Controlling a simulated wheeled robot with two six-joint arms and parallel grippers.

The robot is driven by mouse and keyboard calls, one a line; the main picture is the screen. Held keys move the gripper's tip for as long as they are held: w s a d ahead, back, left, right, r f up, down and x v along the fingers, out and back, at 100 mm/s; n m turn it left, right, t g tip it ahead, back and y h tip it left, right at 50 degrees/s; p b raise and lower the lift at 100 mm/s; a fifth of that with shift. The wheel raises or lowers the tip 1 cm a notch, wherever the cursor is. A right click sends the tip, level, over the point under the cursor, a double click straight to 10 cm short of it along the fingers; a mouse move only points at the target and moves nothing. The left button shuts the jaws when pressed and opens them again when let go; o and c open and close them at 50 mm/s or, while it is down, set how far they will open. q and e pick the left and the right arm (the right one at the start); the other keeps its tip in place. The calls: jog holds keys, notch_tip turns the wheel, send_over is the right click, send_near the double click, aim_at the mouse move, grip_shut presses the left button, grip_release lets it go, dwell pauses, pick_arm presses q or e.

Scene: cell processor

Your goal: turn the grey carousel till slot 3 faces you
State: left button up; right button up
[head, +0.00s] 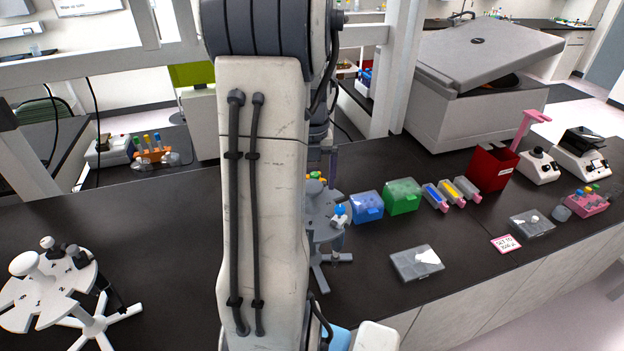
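A light grey carousel (40,290) stands on the dark bench at the left. It has a round central knob, slots cut in its rim, a white star-shaped foot and small dark marks too small to read. A second, blue-grey carousel (318,207) stands behind my large arm in the middle, with coloured caps on it; its left part is hidden. My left gripper is not in view.
Right of the middle carousel stand a blue box (367,206), a green box (402,196) and a red bin (492,166). A flat clear-lidded case (416,263) lies near the front edge. The bench between the left carousel and my arm is clear.

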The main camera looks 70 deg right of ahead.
notch_tip(320, 180, up, 10)
jog(key=b, duration=0.2)
jog(key=shift+r, duration=0.25)
dwell(0.3)
